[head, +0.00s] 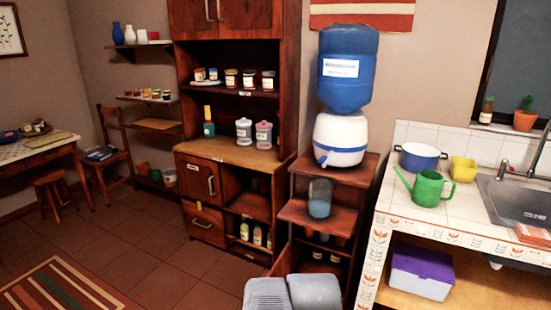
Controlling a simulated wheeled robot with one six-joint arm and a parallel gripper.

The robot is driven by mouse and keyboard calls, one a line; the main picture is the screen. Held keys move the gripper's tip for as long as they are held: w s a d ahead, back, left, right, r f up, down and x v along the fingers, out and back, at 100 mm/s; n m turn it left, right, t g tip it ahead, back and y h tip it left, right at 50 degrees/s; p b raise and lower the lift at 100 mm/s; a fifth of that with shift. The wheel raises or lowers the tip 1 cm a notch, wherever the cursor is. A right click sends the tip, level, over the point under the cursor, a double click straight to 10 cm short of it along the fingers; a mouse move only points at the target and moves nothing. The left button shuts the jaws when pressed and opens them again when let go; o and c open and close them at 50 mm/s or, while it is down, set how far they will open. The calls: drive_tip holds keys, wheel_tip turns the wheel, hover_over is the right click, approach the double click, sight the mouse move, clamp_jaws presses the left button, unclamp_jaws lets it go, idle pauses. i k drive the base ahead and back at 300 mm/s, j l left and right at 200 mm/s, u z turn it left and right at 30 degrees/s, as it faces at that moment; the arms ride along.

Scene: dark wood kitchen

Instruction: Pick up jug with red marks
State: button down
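Two small pale jug-like containers stand side by side on the middle counter of the dark wood cabinet (221,149). The right one (263,135) looks pinkish, with a pale label. The left one (243,131) looks whitish grey, also with a label. Both are small in the head view, and I cannot tell clearly which has red marks. A clear bluish jug or jar (319,198) stands on the shelf under the water dispenser; I see no red marks on it.
A blue and white water dispenser (345,80) stands on a wooden stand right of the cabinet. The tiled counter (400,200) holds a green watering can (428,188). Tiled floor (150,250) is open at left.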

sight(319, 202)
drive_tip(key=i+u, duration=0.2)
drive_tip(key=i, duration=0.6)
drive_tip(key=i+l+u, duration=0.2)
drive_tip(key=i, duration=0.6)
